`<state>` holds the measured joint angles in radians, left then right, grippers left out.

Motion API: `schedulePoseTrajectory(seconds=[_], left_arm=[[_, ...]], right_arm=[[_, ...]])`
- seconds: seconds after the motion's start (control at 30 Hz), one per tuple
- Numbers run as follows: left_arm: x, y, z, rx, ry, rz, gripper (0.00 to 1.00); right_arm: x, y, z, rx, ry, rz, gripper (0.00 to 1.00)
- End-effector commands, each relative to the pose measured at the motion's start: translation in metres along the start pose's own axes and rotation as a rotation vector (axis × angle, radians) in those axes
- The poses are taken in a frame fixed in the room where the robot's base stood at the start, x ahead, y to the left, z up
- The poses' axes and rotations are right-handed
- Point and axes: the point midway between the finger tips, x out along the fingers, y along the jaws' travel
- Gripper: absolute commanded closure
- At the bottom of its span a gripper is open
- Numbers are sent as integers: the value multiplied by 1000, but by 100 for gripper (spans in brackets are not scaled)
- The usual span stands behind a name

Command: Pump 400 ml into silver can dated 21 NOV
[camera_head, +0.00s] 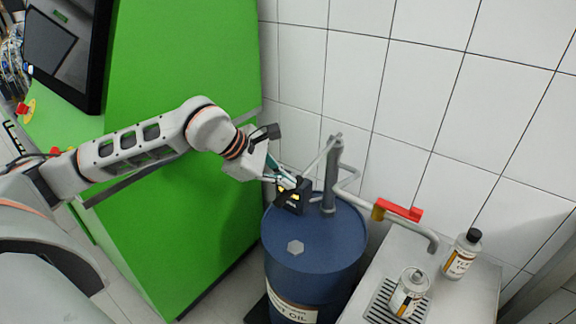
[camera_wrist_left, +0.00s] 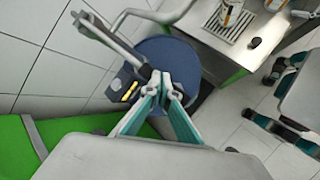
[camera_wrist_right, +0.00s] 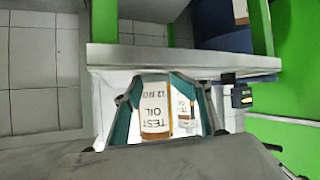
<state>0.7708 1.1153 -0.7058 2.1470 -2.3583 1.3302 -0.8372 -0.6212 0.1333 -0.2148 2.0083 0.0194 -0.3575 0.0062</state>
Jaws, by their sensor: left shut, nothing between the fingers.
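A silver can (camera_head: 410,293) stands upright on the drain grate, below the spout, in the head view. A silver bottle with a black cap (camera_head: 460,256) stands behind it to the right. The pump (camera_head: 332,178) stands on the blue oil drum (camera_head: 318,235), with a black meter box (camera_head: 291,198) beside it. My left gripper (camera_head: 288,181) is shut and empty at the meter box; its tips meet in the left wrist view (camera_wrist_left: 162,78). My right gripper (camera_wrist_right: 165,98) is open. A TEST OIL label (camera_wrist_right: 155,112) shows between its fingers, upside down; I cannot read its date surely.
A red valve handle (camera_head: 398,210) sits on the pipe leading to the spout (camera_head: 432,243). A small black cap (camera_wrist_left: 254,43) lies on the counter (camera_wrist_left: 225,43). The green cabinet (camera_head: 185,100) stands left of the drum, and a tiled wall (camera_head: 430,90) closes off the back.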

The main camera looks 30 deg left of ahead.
Motion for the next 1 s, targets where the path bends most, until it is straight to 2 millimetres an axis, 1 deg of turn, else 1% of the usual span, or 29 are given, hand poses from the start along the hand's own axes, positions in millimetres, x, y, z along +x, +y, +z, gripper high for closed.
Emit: schedulePoseTrajectory(seconds=[0.03,0.5,1.0], left_arm=[[-3,2,2,0,0,1,100],[-21,16,16,2,-1,2,100],[-40,29,30,1,-1,1,100]], right_arm=[[-2,1,4,-5,-12,1,60],[-9,4,3,-5,-32,2,60],[-21,1,-3,-8,-50,-6,60]])
